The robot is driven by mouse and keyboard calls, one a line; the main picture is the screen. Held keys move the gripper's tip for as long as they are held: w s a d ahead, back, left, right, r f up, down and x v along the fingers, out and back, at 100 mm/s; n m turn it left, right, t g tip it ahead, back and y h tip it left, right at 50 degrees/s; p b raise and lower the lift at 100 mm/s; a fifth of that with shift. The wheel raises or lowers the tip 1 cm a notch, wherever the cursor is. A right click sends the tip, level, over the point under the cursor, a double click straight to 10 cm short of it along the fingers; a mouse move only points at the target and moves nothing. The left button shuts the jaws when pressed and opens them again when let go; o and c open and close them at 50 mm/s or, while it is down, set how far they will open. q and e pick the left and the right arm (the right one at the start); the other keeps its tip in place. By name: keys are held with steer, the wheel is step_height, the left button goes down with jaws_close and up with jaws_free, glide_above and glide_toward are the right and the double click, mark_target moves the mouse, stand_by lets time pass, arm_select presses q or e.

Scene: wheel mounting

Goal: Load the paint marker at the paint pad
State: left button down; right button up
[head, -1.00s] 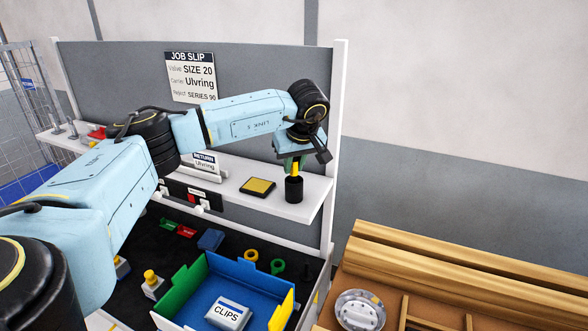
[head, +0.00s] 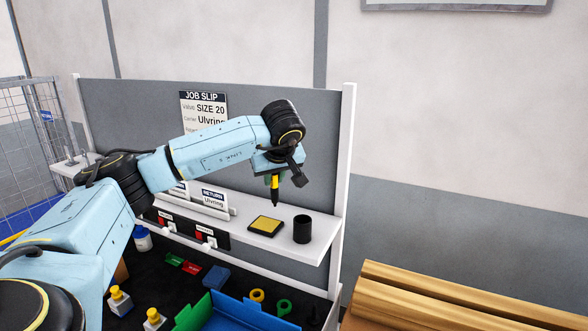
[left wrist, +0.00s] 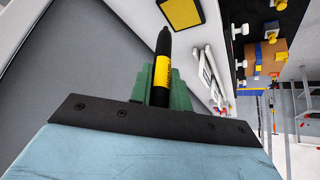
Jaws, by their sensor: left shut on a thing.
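The paint marker (head: 275,189), black with a yellow band, is held tip down by my left gripper (head: 274,177). The left wrist view shows the marker (left wrist: 162,70) between the green fingers of my left gripper (left wrist: 161,85), which are shut on it. The paint pad (head: 266,226), a yellow square in a dark frame, lies on the white shelf just below and left of the marker. It also shows in the left wrist view (left wrist: 181,12). The marker is above the shelf, apart from the pad. My right gripper is out of view.
A black cup (head: 302,229) stands right of the pad near the shelf's end (head: 325,240). A grey back panel (head: 320,150) rises behind. Return signs (head: 213,198) stand left. Below are a blue tray (head: 240,314) and small coloured parts.

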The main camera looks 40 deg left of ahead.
arm_select(q)
step_height(320, 180, down, 6)
steer(key=s+a+y+b, duration=0.1)
steer(key=s+a+b, duration=0.1)
steer(key=b, duration=0.3)
steer(key=shift+r+t, duration=0.2)
steer(key=shift+t, duration=0.2)
steer(key=shift+f+b, duration=0.4)
steer(key=shift+f, duration=0.2)
stand_by(1.0)
steer(key=shift+d+r, duration=0.1)
stand_by(0.4)
step_height(320, 180, up, 7)
steer(key=p, duration=0.6)
